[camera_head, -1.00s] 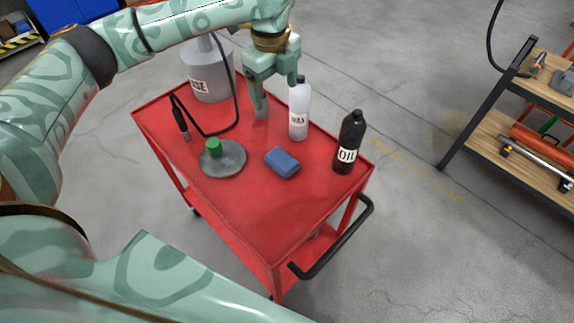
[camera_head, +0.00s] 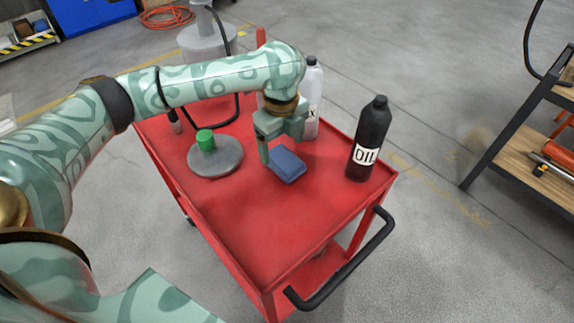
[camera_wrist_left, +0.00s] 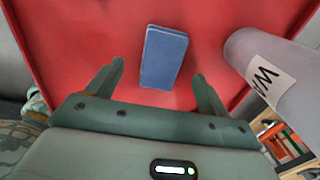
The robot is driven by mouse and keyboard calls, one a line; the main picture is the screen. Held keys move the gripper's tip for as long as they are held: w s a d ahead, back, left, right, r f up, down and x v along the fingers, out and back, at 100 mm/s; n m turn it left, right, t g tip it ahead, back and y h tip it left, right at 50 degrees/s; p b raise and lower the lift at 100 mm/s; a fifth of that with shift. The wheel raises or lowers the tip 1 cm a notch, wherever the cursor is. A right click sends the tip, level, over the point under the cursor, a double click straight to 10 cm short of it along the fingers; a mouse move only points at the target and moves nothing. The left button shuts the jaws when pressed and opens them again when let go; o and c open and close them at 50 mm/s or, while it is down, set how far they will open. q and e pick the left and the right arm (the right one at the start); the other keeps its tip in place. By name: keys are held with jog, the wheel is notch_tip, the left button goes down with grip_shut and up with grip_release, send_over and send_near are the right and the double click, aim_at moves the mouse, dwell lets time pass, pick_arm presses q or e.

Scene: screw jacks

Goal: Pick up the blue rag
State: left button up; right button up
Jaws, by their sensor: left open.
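The blue rag (camera_head: 287,164) is a small folded block lying flat on the red cart top (camera_head: 262,222). My left gripper (camera_head: 276,154) is over the cart at the rag's far edge, pointing down. In the left wrist view the rag (camera_wrist_left: 163,58) lies ahead of the open fingers (camera_wrist_left: 160,75), roughly between their lines, with nothing held. The gap in height between fingers and rag is hard to judge. My right gripper is not in view.
A black oil bottle (camera_head: 370,140) stands right of the rag. A pale bottle (camera_head: 311,105) stands close behind the gripper and shows large in the wrist view (camera_wrist_left: 275,72). A grey disc with a green cap (camera_head: 215,158) sits left. The cart's near part is clear.

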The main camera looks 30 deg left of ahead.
aim_at(284, 158)
pick_arm(q)
jog(key=f+b, duration=0.1)
jog(key=f, duration=0.1)
jog(key=f+b, duration=0.3)
jog(key=shift+w+d+f, duration=0.1)
jog(key=shift+d+f, duration=0.2)
jog(key=shift+r, duration=0.2)
jog(key=c, duration=1.1)
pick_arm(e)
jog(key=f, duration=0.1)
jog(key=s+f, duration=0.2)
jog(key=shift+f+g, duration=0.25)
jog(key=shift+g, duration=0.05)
pick_arm(q)
jog(key=shift+o, duration=0.2)
